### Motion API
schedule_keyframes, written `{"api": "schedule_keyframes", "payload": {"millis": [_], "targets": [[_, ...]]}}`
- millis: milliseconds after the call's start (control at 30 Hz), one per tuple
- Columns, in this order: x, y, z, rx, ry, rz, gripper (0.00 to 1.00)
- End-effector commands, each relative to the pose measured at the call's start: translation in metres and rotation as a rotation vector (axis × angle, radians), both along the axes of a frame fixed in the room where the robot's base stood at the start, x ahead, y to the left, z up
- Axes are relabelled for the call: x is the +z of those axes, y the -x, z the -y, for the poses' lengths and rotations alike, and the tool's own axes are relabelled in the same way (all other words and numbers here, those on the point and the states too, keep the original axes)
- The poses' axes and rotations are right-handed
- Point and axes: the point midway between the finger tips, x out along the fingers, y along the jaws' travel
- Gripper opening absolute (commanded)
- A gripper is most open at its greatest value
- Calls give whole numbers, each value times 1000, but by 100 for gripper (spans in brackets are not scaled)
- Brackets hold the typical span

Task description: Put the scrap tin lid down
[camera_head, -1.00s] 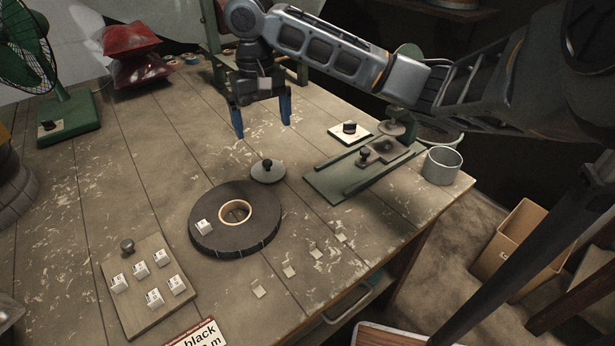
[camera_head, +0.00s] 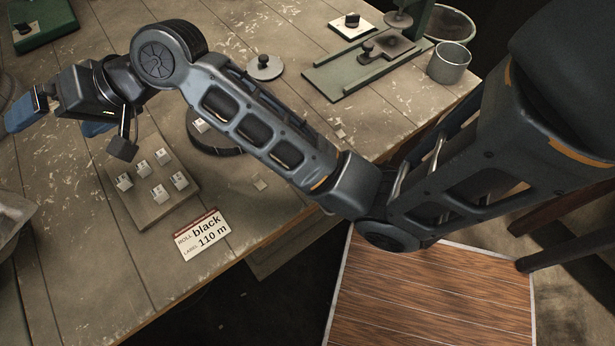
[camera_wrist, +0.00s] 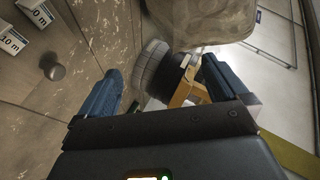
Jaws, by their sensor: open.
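The scrap tin lid, a grey disc with a black knob (camera_head: 265,67), lies flat on the wooden table, beyond my arm. The open grey tin (camera_head: 449,63) stands at the table's right edge, apart from the lid. My gripper (camera_head: 55,122) is open and empty over the left part of the table, well away from the lid. Its two blue fingers also show in the wrist view (camera_wrist: 162,76), with nothing between them. The lid is not in the wrist view.
My forearm partly hides the black tape roll (camera_head: 216,146). A board with several labelled white blocks (camera_head: 152,207) lies near my gripper. A green slide fixture (camera_head: 325,84) sits between lid and tin. A "black 110 m" card (camera_head: 204,235) lies near the front edge.

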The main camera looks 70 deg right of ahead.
Motion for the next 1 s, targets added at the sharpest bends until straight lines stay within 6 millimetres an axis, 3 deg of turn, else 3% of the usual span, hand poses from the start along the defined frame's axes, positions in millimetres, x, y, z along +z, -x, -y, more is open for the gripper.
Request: {"api": "schedule_keyframes", "payload": {"millis": [33,200,433,567,767,1000], "targets": [[-5,8,-17,-20,-27,28,100],[-23,41,-45,-117,-46,109,100],[-57,111,-62,-243,30,147,100],[-74,156,-62,-289,115,150,100],[-93,243,-51,-314,323,151,100],[-83,347,-20,-232,657,197,100]]}}
